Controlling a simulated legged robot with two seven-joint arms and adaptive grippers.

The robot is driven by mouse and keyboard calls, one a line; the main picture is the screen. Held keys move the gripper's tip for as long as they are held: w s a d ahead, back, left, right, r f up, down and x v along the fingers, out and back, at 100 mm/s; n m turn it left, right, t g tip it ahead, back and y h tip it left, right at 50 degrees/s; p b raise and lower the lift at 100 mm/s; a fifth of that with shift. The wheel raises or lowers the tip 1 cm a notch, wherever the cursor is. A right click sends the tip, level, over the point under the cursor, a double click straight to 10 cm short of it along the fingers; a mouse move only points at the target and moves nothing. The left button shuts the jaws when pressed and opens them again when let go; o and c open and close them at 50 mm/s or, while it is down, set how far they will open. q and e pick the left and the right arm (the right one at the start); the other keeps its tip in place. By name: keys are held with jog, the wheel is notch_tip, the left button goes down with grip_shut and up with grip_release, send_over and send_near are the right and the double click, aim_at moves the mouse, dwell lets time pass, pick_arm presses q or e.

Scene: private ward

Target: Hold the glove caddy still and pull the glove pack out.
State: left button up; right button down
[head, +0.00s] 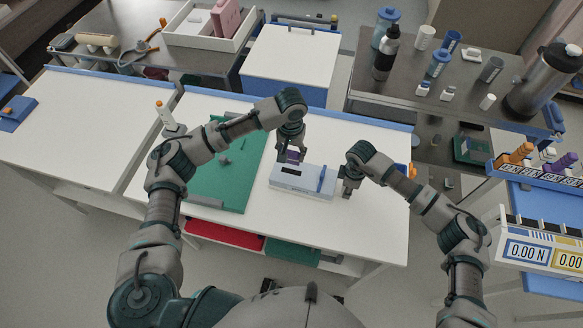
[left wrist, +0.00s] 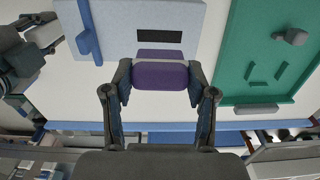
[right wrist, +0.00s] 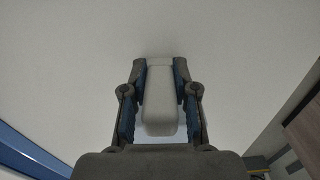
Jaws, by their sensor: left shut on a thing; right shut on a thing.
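The glove caddy (head: 300,189) is a pale blue-grey box with a dark slot and a blue upright piece on the white table. It also shows at the top of the left wrist view (left wrist: 190,18). The purple glove pack (left wrist: 160,76) is between the fingers of my left gripper (head: 292,153), at the caddy's far side. A second purple strip shows against the caddy's edge; I cannot tell if the pack is clear of it. My right gripper (head: 347,192), at the caddy's right end, is shut on a pale grip (right wrist: 159,100), seemingly part of the caddy.
A green board (head: 225,175) lies left of the caddy. A white bottle with an orange top (head: 166,117) stands behind it. A white box (head: 290,60) is at the back. A metal trolley (head: 440,90) with bottles and cups stands back right. The table's front is clear.

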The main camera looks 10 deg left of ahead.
pick_arm(q)
jog(key=a, duration=1.2)
dwell(0.3)
